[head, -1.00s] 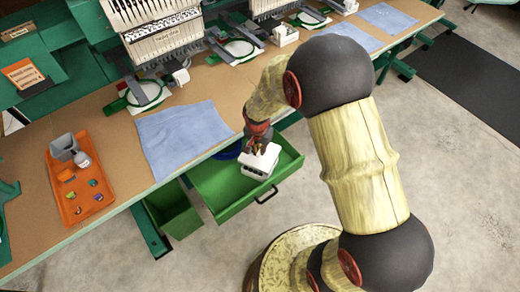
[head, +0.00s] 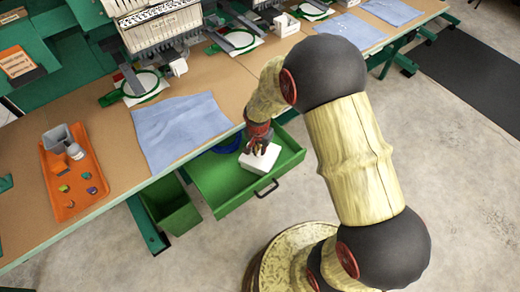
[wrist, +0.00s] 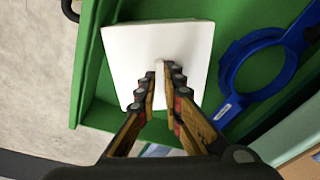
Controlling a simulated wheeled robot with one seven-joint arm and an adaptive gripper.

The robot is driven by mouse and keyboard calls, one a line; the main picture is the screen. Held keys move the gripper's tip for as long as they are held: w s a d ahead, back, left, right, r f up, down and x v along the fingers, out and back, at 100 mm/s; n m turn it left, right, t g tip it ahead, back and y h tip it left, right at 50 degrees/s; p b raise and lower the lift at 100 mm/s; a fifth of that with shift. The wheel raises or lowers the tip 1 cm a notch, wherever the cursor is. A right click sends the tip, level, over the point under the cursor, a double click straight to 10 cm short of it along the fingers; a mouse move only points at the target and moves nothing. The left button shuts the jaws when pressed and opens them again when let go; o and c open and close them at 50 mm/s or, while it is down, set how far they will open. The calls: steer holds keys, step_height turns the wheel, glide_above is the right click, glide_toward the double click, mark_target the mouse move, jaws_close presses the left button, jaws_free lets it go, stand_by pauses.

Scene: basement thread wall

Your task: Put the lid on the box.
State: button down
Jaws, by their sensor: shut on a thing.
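The white lid (wrist: 155,45) is a square plate with a small raised grip in its middle. My gripper (wrist: 162,75) is shut on that grip, with a finger on each side. In the head view the lid (head: 252,184) is at or just above the open green drawer, nearly flat; I cannot tell whether it touches the drawer floor. My gripper (head: 259,150) reaches down to it from above. A small white open-topped box (head: 287,25) stands on the worktable at the back; I cannot tell whether it is the task's box. Anything beneath the lid is hidden.
The green drawer (head: 222,209) is pulled out below the worktable edge. A blue ring (wrist: 268,62) lies in it beside the lid. Blue cloth (head: 180,130), an orange tray (head: 62,178) with small items, and embroidery machines are on the table. A green bin (head: 175,212) stands left of the drawer.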

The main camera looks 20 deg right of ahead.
steer(key=shift+f+b, duration=0.4)
steer(key=shift+f, duration=0.05)
stand_by(0.3)
steer(key=c, duration=1.8)
jaws_free()
steer(key=shift+c, duration=0.2)
step_height(320, 180, up, 12)
steer(key=s, duration=0.1)
steer(key=shift+s+a, duration=0.25)
steer(key=shift+a, duration=0.15)
